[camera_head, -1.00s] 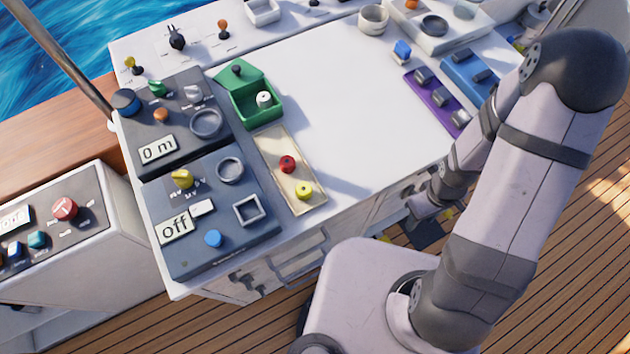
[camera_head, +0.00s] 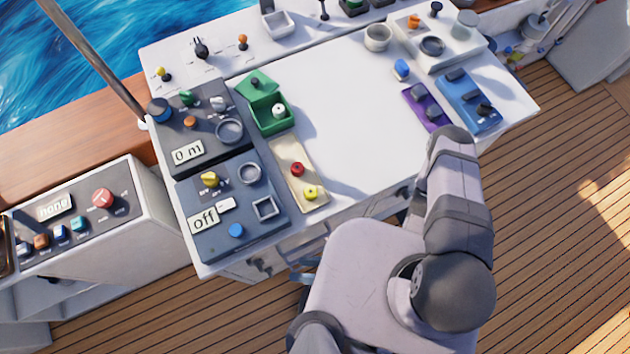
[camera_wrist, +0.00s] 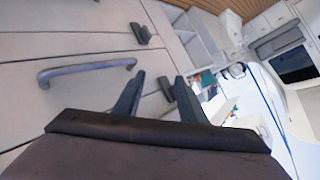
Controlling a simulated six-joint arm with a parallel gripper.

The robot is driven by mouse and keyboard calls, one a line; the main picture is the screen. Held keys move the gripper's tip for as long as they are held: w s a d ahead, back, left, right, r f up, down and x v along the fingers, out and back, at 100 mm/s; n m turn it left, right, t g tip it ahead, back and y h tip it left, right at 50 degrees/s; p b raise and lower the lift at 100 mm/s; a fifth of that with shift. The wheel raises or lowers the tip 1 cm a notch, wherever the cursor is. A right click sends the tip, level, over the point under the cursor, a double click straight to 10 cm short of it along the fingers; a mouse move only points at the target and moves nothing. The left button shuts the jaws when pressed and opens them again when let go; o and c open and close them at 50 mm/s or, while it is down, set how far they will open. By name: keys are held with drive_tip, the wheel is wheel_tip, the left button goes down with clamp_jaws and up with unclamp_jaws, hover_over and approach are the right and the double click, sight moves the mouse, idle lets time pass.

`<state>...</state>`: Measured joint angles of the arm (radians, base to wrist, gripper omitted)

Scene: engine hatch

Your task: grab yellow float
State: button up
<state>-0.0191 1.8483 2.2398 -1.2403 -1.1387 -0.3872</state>
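The yellow float (camera_head: 311,193) is a small round piece at the near end of a beige tray (camera_head: 312,171) on the white worktop. A red float (camera_head: 297,169) sits just behind it on the same tray. My gripper (camera_wrist: 159,80) shows in the wrist view with its two dark fingers apart and nothing between them. It faces cabinet fronts, and the yellow float is not seen there. In the head view my arm is folded low at the worktop's front edge, and the gripper cannot be made out.
Purple (camera_head: 427,108) and blue (camera_head: 468,101) panels are at the right. The worktop's middle is clear. A drawer handle (camera_wrist: 87,69) is near my gripper.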

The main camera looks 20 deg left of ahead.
drive_tip(key=s+a+r+m+y+p, duration=0.2)
drive_tip(key=s+a+r+y, duration=0.15)
drive_tip(key=r, duration=0.55)
wheel_tip(320, 180, up, 7)
drive_tip(key=m+t+y+b, duration=0.2)
drive_tip(key=m+t+b, duration=0.15)
drive_tip(key=t, duration=0.75)
hover_over(314, 199)
drive_tip(key=s+d+p, duration=0.1)
drive_tip(key=s+d, duration=0.1)
drive_tip(key=s, duration=0.4)
drive_tip(key=f+t+h, duration=0.1)
drive_tip(key=w+d+f+h, duration=0.1)
drive_tip(key=h, duration=0.1)
drive_tip(key=f+n+t+h, duration=0.1)
drive_tip(key=shift+w+d+t+p, duration=0.25)
drive_tip(key=shift+t+p, duration=0.05)
drive_tip(key=shift+w+d+f+n+h, duration=0.1)
drive_tip(key=shift+d+f+n+h, duration=0.2)
drive_tip(key=shift+h, duration=0.25)
drive_tip(key=shift+w+d+f+n+h, duration=0.1)
drive_tip(key=shift+f+n+h, duration=0.05)
drive_tip(key=shift+f+h, duration=0.3)
drive_tip(key=shift+w+a+r, duration=0.1)
drive_tip(key=shift+a, duration=0.05)
